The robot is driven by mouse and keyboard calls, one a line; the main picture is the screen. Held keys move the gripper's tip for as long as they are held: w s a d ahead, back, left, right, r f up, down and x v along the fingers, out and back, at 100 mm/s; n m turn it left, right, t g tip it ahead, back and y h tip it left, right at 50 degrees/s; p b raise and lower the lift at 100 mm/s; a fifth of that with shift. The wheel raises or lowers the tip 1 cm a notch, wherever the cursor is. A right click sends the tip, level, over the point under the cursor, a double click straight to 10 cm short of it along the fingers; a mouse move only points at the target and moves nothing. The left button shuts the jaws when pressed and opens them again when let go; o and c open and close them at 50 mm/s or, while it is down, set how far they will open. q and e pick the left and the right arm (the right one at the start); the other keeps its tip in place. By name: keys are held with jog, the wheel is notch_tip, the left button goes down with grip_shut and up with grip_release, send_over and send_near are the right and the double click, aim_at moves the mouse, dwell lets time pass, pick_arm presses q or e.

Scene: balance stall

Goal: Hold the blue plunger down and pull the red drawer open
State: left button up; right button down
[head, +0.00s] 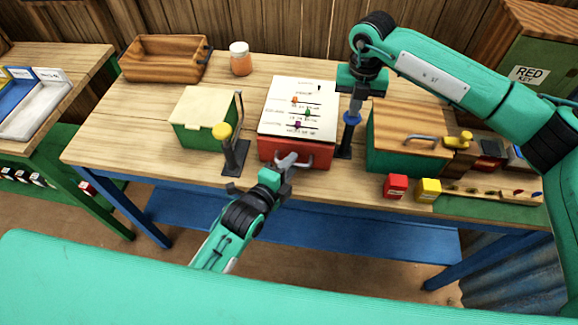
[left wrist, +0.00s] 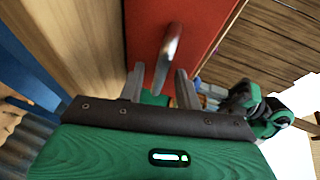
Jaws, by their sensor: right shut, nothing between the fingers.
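The red drawer (head: 290,150) is the front of a white-topped box in the middle of the bench; it also shows in the left wrist view (left wrist: 150,30). It looks closed. Its grey bar handle (head: 293,161) shows in the left wrist view (left wrist: 169,52). My left gripper (head: 283,173) is at the handle, its fingers (left wrist: 159,85) apart on either side of the handle's near end. Contact cannot be told. The blue plunger (head: 352,119) stands on a dark post right of the box. My right gripper (head: 356,107) is shut, pointing down with its tips at the plunger's top.
A yellow-knobbed lever (head: 222,132) and a green box (head: 200,118) stand left of the drawer. A wooden-topped green box (head: 410,130) stands right, with red (head: 395,185) and yellow (head: 428,189) blocks before it. A wooden tray (head: 165,58) and jar (head: 240,58) are behind.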

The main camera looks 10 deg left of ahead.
pick_arm(q)
grip_shut()
jog(key=s, duration=1.1)
pick_arm(e)
jog(key=shift+f, duration=0.1)
pick_arm(q)
grip_release()
jog(key=v, duration=1.2)
